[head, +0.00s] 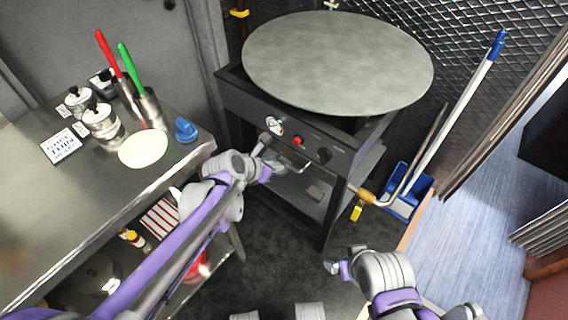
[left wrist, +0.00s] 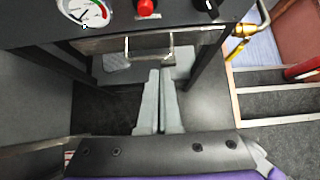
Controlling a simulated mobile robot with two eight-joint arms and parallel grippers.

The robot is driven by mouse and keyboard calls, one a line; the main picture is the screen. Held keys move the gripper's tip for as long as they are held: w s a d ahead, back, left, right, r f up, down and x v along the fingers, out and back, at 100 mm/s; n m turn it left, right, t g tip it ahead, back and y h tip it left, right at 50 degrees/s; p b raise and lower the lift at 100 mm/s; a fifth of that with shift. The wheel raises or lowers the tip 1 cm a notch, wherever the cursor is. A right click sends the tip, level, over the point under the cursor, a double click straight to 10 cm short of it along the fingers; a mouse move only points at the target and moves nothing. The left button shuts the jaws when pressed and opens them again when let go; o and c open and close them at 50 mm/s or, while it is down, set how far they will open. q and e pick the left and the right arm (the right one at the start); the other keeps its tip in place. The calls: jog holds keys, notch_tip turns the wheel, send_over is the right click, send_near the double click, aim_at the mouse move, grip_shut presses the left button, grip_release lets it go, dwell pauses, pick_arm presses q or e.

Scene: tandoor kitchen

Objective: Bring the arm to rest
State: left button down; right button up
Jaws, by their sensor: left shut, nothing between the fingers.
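My left arm reaches in from the lower left in the head view, past the counter's corner. Its gripper (head: 279,166) is in front of the tandoor stand (head: 322,207), below the control panel. In the left wrist view the two grey fingers (left wrist: 160,78) lie together, shut and empty, close to a metal handle (left wrist: 128,48) on the stand's front. I cannot tell whether they touch it. Grey and purple links of my right arm (head: 385,272) show at the lower right; I make out no right fingers.
The steel counter (head: 40,190) at left carries a flat dough round (head: 143,149), tins and red- and green-handled tools. A big round griddle plate (head: 338,62) tops the stand. A brass gas valve (head: 366,196), blue dustpan (head: 408,190) and steps lie right. Dark floor is open between.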

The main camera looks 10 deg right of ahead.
pick_arm(q)
jog(key=shift+s+a+r, duration=0.3)
jog(key=shift+r, duration=0.05)
pick_arm(e)
jog(key=shift+r, duration=0.15)
pick_arm(q)
jog(key=s+a+f+m+g+y, duration=0.1)
jog(key=s+a+m+y, duration=0.2)
jog(key=s+a+m, duration=0.95)
jog(key=s+a+f+m+g+y, duration=0.1)
jog(key=s+a+f+m+y, duration=0.15)
jog(key=s+a+m, duration=0.95)
jog(key=d+r+m+t+p, duration=0.1)
jog(key=d+r+m+p, duration=0.1)
jog(key=r+p, duration=1.5)
notch_tip(320, 180, up, 2)
jog(key=shift+d+r+y, duration=0.1)
jog(key=shift+d+y, duration=0.35)
jog(key=shift+d, duration=0.2)
pick_arm(e)
notch_tip(320, 180, up, 19)
jog(key=w, duration=0.2)
jog(key=shift+t, duration=0.4)
pick_arm(q)
jog(key=shift+s+m, duration=0.1)
jog(key=shift+m, duration=0.15)
